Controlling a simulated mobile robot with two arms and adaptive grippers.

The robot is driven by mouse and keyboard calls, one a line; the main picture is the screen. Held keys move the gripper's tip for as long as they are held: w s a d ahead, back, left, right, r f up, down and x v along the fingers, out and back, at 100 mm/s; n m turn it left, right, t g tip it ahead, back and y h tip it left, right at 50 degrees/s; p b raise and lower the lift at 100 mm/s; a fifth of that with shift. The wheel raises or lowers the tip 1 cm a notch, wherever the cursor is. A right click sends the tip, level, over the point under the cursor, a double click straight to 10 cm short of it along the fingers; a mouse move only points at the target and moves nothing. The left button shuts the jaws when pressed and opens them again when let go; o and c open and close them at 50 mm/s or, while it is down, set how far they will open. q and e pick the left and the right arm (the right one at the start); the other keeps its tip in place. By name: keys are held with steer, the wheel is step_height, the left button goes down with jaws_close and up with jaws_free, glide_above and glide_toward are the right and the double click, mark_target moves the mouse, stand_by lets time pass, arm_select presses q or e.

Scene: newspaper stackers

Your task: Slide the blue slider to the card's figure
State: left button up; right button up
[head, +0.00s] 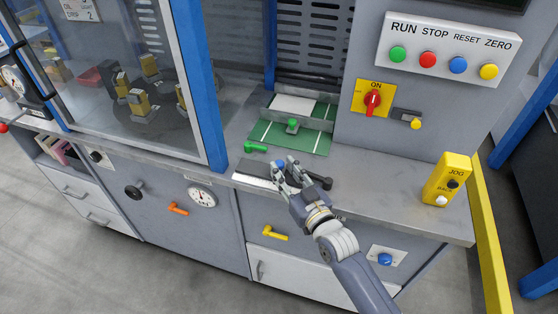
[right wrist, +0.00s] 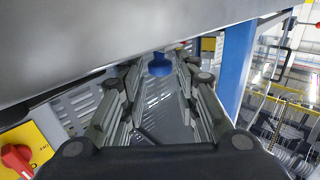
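The blue slider knob (head: 280,163) shows small between my right fingertips in the head view. In the right wrist view the blue knob (right wrist: 160,66) sits between the fingertips, with a gap on both sides. My right gripper (head: 286,170) is open around it; it also shows open in the right wrist view (right wrist: 160,85). A white scale strip (head: 255,181) lies to its left on the bench front; its marks are too small to read. A white card (head: 80,9) at the top left reads "OIL LIGHT DRIP 2", the last figure partly cut off. My left gripper is not in view.
A yellow jog box (head: 441,182) stands farther right. The bench top between them is clear.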

mark_target(282, 166)
steer(key=shift+x, duration=1.7)
steer(key=shift+c, duration=0.6)
jaws_close()
steer(key=shift+d+p, duration=0.15)
steer(key=shift+p, duration=0.15)
steer(key=shift+o, duration=0.6)
jaws_free()
steer(key=shift+s, duration=0.1)
